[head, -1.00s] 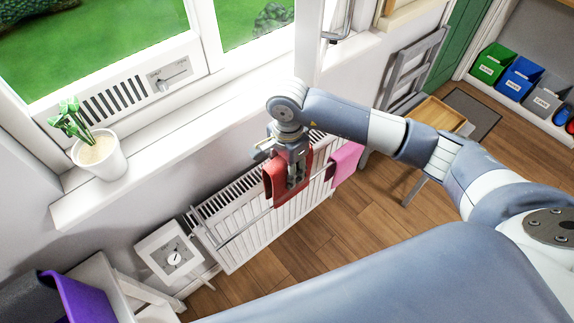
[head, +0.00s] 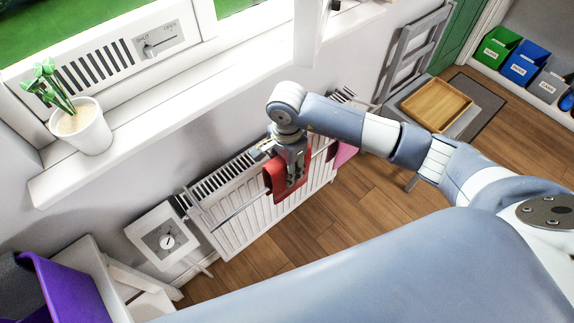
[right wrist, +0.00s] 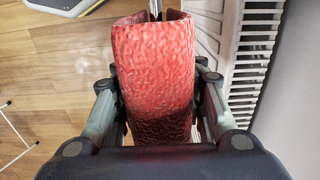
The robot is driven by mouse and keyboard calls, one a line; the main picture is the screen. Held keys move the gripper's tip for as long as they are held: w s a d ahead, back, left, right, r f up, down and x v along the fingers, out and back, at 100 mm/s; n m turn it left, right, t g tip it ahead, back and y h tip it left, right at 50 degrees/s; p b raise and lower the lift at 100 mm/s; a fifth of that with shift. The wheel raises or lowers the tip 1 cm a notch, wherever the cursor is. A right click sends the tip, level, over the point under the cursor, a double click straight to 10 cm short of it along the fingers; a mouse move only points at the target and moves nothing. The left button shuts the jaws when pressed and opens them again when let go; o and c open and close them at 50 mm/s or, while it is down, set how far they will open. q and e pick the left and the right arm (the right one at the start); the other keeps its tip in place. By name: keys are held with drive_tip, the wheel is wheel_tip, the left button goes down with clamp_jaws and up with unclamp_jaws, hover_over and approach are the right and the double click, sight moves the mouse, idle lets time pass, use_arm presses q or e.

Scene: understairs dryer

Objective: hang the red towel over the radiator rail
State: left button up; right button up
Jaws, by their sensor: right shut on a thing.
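The red towel (head: 276,178) hangs folded at the front of the white radiator (head: 235,222), by the metal rail (head: 238,208). My right gripper (head: 290,172) points down from above and is shut on the towel. In the right wrist view the towel (right wrist: 153,75) is draped in an arch between the fingers (right wrist: 155,105), with the rail's end (right wrist: 155,8) showing under its far end. I cannot tell whether the towel's weight rests on the rail. My left gripper is not in view.
A pink cloth (head: 345,153) hangs farther right on the radiator. A potted plant (head: 82,125) stands on the windowsill (head: 130,150). A dial box (head: 163,243) is left of the radiator. A grey chair (head: 410,75) with a wooden tray (head: 437,104) stands at right. Floor before the radiator is clear.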

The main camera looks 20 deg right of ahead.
wheel_tip(320, 180, down, 7)
drive_tip(key=b, duration=0.6)
drive_tip(key=shift+f, duration=0.1)
drive_tip(key=o, duration=1.1)
wheel_tip(320, 180, up, 12)
drive_tip(key=shift+r, duration=0.1)
